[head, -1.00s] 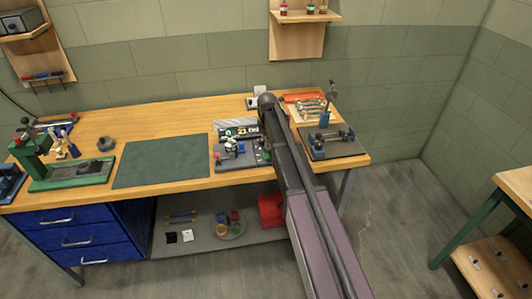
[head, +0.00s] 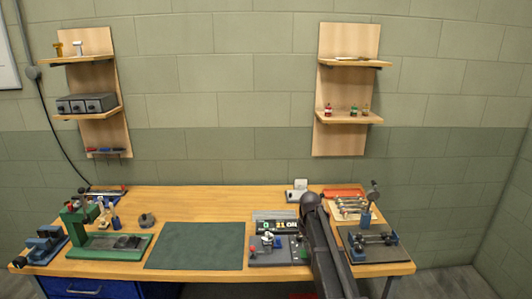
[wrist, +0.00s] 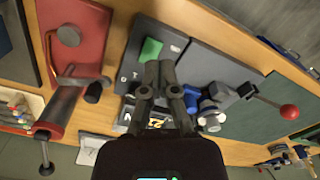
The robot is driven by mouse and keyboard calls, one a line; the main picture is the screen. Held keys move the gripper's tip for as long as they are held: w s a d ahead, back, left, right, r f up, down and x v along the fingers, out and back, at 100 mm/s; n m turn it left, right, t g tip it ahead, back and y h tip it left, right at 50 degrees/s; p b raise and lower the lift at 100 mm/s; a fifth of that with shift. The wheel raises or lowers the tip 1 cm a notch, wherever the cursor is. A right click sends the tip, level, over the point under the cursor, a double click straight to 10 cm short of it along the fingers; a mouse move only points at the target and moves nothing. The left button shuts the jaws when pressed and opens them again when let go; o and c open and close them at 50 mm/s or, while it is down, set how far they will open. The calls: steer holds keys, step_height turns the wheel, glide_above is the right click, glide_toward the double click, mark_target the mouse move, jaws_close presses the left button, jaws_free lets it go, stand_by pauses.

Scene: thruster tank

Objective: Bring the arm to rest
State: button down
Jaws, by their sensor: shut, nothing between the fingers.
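In the head view, my arm reaches over the front edge of the wooden workbench (head: 180,200), right of its middle. My gripper is hidden there behind the arm. In the wrist view, my gripper (wrist: 159,70) is shut, its fingertips together and empty. I cannot tell how high the fingertips are above the plate. The same fixture (head: 268,257) stands just left of my arm in the head view.
A green mat (head: 197,246) lies clear to the left, beside a green press (head: 85,225). Two wooden wall shelves (head: 345,120) hang above the bench; the wall between them is clear.

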steer(key=s+m, duration=0.5)
steer(key=s, duration=2.2)
steer(key=shift+m, duration=0.3)
steer(key=shift+w+a, duration=0.1)
